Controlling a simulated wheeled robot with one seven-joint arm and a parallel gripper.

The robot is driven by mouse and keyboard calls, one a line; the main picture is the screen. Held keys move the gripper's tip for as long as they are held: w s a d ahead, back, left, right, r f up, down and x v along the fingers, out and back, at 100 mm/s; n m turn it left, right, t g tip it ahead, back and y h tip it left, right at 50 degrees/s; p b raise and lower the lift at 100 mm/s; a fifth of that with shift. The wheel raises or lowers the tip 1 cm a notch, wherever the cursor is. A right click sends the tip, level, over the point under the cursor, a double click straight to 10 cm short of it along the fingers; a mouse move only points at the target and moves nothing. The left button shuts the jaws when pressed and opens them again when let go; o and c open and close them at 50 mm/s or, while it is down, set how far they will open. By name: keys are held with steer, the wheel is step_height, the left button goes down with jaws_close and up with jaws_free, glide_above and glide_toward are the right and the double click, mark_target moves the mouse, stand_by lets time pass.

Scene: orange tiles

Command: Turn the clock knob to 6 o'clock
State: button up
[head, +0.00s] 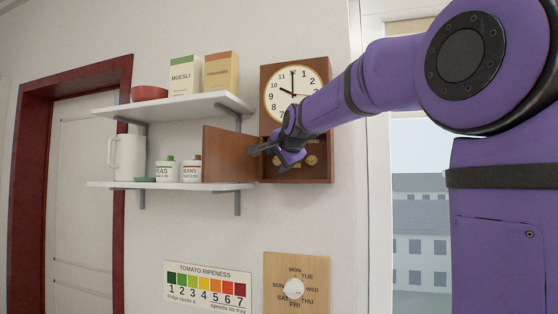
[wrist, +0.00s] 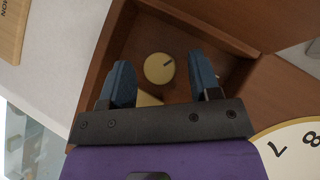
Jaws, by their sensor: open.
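The brown wooden clock (head: 323,75) hangs on the wall in the head view. Its white face (head: 307,98) has one hand near 12 and the other near 10. Its lower compartment has a hinged door (head: 227,158) standing open to the left. In the wrist view, a round cream knob (wrist: 157,69) with a dark mark sits inside the compartment, the mark toward the picture's upper right. My gripper (wrist: 160,63) is open, its two blue fingers on either side of the knob. Contact cannot be told. A second cream part (wrist: 148,99) is partly hidden by my gripper.
Left of the clock, two white shelves hold boxes, a red bowl (head: 149,93), a white jug (head: 127,157) and labelled pots. Below are a tomato ripeness chart (head: 207,287) and a wooden weekday dial board (head: 318,270). A window lies to the right.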

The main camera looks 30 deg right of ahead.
steer(key=shift+w, duration=0.15)
steer(key=c, duration=0.9)
steer(key=shift+n+g, duration=0.4)
